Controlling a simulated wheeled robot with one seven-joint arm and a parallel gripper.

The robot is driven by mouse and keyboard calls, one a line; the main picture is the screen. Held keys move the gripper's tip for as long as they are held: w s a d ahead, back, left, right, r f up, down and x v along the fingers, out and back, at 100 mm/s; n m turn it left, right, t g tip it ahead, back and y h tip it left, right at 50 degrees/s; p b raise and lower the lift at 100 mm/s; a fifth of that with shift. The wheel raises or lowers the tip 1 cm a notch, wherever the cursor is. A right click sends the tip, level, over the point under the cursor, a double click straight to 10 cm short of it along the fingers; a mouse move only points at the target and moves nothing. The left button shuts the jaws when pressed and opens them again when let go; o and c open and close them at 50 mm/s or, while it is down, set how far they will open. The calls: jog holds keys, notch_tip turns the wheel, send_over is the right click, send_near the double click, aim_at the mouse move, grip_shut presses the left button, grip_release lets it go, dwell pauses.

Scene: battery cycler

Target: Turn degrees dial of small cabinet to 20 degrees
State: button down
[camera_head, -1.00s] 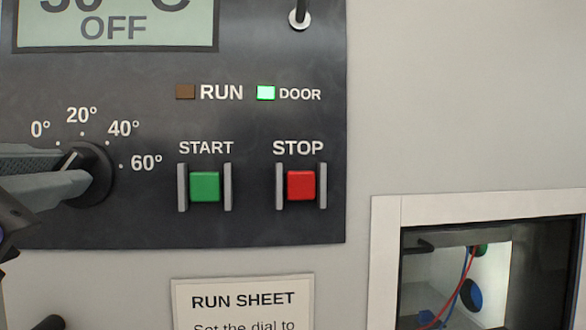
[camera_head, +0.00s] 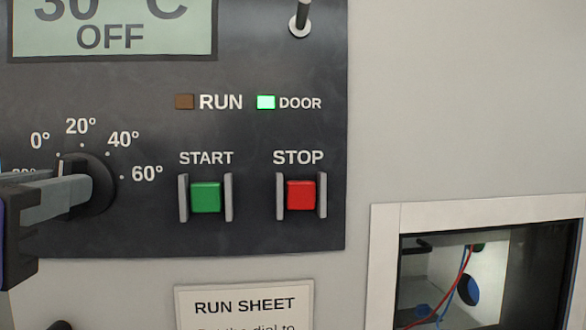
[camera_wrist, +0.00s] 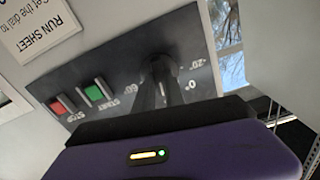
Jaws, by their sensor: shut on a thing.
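The black degrees dial (camera_head: 101,185) is on the dark control panel at the left in the head view, below the marks 0°, 20°, 40° and 60°. Its white pointer line (camera_head: 61,168) stands nearly upright, close to the 0° tick; its exact reading is hard to tell. My gripper (camera_head: 80,190) comes from the left, its grey fingers shut on the dial and hiding part of it. In the wrist view the dark fingers (camera_wrist: 162,93) reach the dial (camera_wrist: 158,66), which is mostly hidden behind them.
A green START button (camera_head: 205,197) and a red STOP button (camera_head: 301,195) with side guards sit right of the dial. A display (camera_head: 115,30) reads 30 °C, OFF. The DOOR light (camera_head: 266,102) is green; RUN (camera_head: 184,102) is dark. A run sheet (camera_head: 243,306) is below.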

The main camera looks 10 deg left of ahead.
jog(key=shift+r+n+p, duration=0.1)
jog(key=shift+n+p, duration=0.2)
jog(key=shift+n, duration=0.5)
jog(key=c, duration=1.4)
grip_release()
jog(key=b+v, duration=0.2)
jog(key=v, duration=0.6)
jog(key=shift+w, duration=0.1)
